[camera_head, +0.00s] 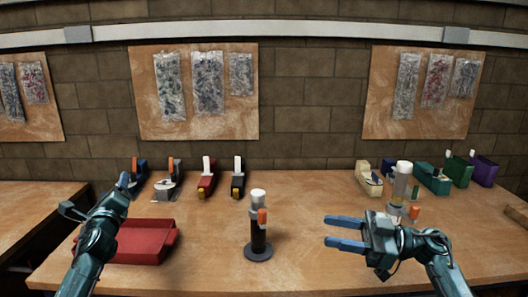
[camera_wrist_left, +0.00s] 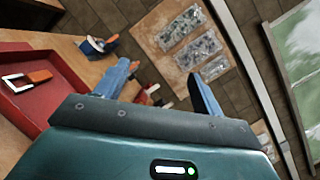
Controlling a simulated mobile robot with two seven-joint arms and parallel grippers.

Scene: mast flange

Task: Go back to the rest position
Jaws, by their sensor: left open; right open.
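My left gripper (camera_head: 123,184) is raised over the left part of the table, above the red tray's left side. In the left wrist view its two blue fingers (camera_wrist_left: 160,72) stand apart with nothing between them. My right gripper (camera_head: 331,232) is open and empty, its two fingers pointing left over the table's right half. A dark post with a white cap and an orange piece (camera_head: 258,228) stands upright on a round base between the grippers, touched by neither. A second white-capped post (camera_head: 401,182) stands behind my right gripper, its lower part partly hidden.
A red tray (camera_head: 140,250) lies at the front left; an orange-and-white item (camera_wrist_left: 27,80) lies in it. Several coloured holders (camera_head: 207,180) line the back left, others (camera_head: 432,178) the back right. The wooden table (camera_head: 300,195) is clear in the middle.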

